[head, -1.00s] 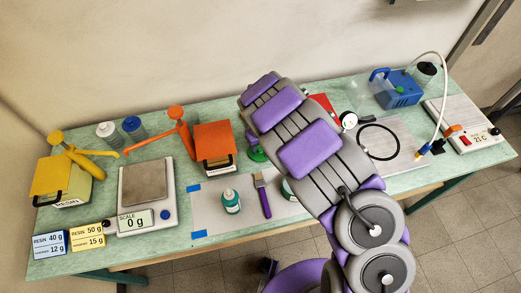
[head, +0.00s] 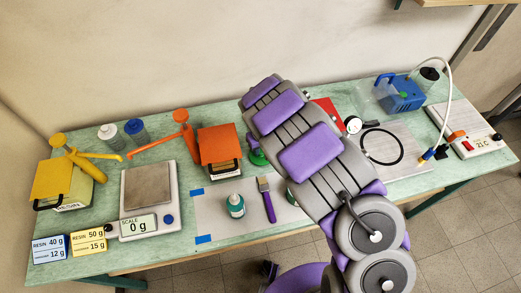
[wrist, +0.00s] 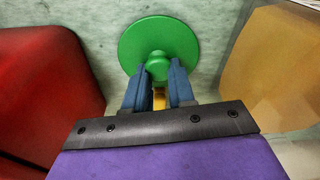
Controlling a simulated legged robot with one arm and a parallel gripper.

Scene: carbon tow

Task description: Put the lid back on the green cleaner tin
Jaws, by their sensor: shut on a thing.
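The green lid (wrist: 180,42), a round disc with a knob, is in the wrist view at the top centre. My gripper (wrist: 158,75) is shut on its knob, with one blue finger on each side. In the head view a bit of the green lid (head: 257,158) shows at the left edge of my arm, close to the table; whether it touches the table is unclear. My gripper is hidden behind my arm in the head view. A green-edged container (head: 291,197), possibly the cleaner tin, is mostly covered by my arm; its top cannot be seen.
An orange pump container (head: 220,148) stands just left of the lid. A teal bottle (head: 235,206) and a purple-handled brush (head: 267,200) are on the pale sheet in front. A scale (head: 150,200) is further left. A blue pump (head: 400,92) and a black ring (head: 381,146) are right.

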